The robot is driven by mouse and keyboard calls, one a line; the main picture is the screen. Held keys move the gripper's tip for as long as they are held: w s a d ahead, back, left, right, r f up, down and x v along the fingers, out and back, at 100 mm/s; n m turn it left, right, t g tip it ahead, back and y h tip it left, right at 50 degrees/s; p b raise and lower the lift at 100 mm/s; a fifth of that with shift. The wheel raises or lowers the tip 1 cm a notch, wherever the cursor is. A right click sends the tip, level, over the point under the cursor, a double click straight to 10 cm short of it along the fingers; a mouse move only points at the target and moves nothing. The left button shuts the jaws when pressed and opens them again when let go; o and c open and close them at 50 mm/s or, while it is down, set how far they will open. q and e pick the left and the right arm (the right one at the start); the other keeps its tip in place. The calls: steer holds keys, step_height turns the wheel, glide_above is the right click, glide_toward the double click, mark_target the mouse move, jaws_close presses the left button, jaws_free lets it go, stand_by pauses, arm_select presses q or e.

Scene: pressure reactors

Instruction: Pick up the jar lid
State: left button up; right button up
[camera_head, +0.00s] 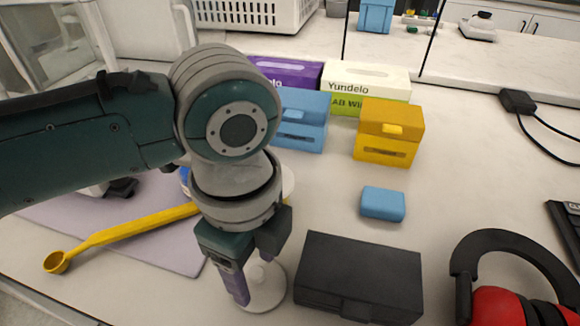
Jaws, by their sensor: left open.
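The jar lid (266,296) is a pale round disc with a raised knob in the middle, lying on the bench left of a black case. My left gripper (259,277) points down over it, open, with a purple-faced finger at the knob's left. The other finger is partly hidden, and I cannot tell whether either finger touches the lid. A pale round thing (288,183), perhaps a jar, is mostly hidden behind my left wrist. My right gripper is not in view.
The black case (358,277) stands close right of the lid; red earmuffs (497,306) lie farther right. A yellow scoop (130,228) lies on a lilac mat (165,246). A small blue block (383,203), blue box (302,120) and yellow box (388,130) stand behind.

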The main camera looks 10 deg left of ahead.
arm_select(q)
steer(key=shift+f, duration=0.25)
jaws_close()
stand_by(0.3)
